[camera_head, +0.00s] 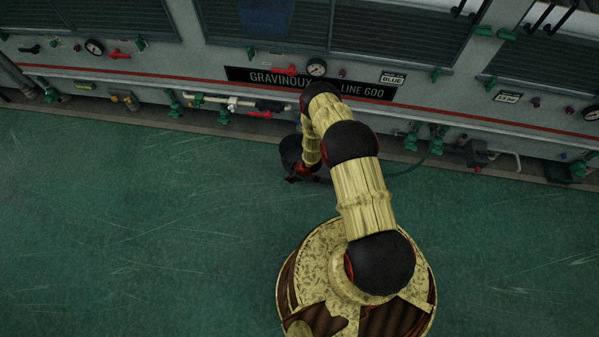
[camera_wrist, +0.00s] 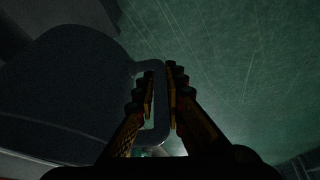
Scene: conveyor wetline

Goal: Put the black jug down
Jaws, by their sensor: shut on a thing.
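The black jug (camera_wrist: 60,90) fills the left side of the wrist view, with its handle (camera_wrist: 160,105) at the picture's middle. My gripper (camera_wrist: 164,85) is shut on the handle, one finger on each side of it. In the head view the jug (camera_head: 291,153) shows as a dark round shape beside my gripper (camera_head: 305,175), close to the front of the machine. My arm hides part of it there. I cannot tell whether the jug touches the floor.
The green floor (camera_head: 120,220) is open to the left and right. A long grey machine (camera_head: 200,85) with valves and gauges runs across the back. Green valves (camera_head: 411,140) and a hose (camera_head: 420,163) stick out low at its front, right of my arm.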

